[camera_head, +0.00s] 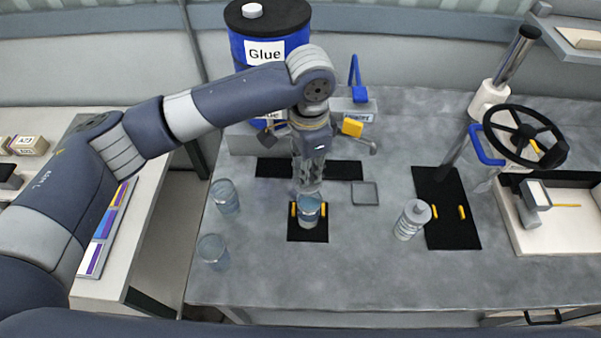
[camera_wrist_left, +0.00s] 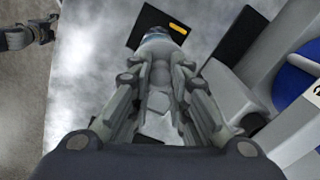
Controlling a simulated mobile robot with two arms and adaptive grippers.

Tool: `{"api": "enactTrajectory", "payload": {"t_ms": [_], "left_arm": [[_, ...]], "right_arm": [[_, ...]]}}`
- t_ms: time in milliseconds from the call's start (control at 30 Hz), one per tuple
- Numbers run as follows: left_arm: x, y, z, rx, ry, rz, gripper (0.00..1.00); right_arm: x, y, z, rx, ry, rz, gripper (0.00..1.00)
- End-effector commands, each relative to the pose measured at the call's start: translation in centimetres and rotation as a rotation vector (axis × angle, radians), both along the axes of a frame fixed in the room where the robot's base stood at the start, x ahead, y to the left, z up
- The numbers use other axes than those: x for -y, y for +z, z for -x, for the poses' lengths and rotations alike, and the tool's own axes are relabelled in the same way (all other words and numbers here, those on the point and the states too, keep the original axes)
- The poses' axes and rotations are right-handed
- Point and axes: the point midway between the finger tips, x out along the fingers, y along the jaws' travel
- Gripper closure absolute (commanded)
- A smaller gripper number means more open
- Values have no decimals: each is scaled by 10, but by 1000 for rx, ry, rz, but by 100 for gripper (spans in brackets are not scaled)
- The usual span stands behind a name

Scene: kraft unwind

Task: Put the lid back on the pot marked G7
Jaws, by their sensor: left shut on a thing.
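My left gripper (camera_head: 308,190) points straight down at the front middle of the table. It is shut at the top of a small bluish clear pot (camera_head: 309,212); the exact grip is hard to see. This pot stands over a black mat (camera_head: 307,236), between two yellow blocks. In the left wrist view, the gripper's fingers (camera_wrist_left: 160,52) nearly meet, and the pot's bluish edge (camera_wrist_left: 156,33) shows just past their tips. Two more clear pots, one farther back (camera_head: 225,198) and one nearer (camera_head: 213,252), stand to the left. I can read no G7 mark and cannot make out a lid. My right gripper is not in view.
A blue glue drum (camera_head: 258,48) stands at the back. A grey square pad (camera_head: 364,194) lies right of the gripper. A black handwheel (camera_head: 525,137) and a white tray (camera_head: 560,241) are at right.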

Motion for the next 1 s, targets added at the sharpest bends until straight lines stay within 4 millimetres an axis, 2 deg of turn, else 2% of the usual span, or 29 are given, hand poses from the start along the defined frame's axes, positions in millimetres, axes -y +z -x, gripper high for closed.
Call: {"api": "enactTrajectory", "payload": {"t_ms": [267, 467, 733, 1000], "left_arm": [[1, -10, 0, 0, -2, 0, 98], [0, -25, 0, 1, -2, 0, 98], [1, -47, 0, 1, -2, 1, 98], [1, -61, 0, -1, 0, 0, 98]], "right_arm": [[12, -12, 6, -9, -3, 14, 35], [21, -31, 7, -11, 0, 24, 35], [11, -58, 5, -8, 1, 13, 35], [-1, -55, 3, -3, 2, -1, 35]]}}
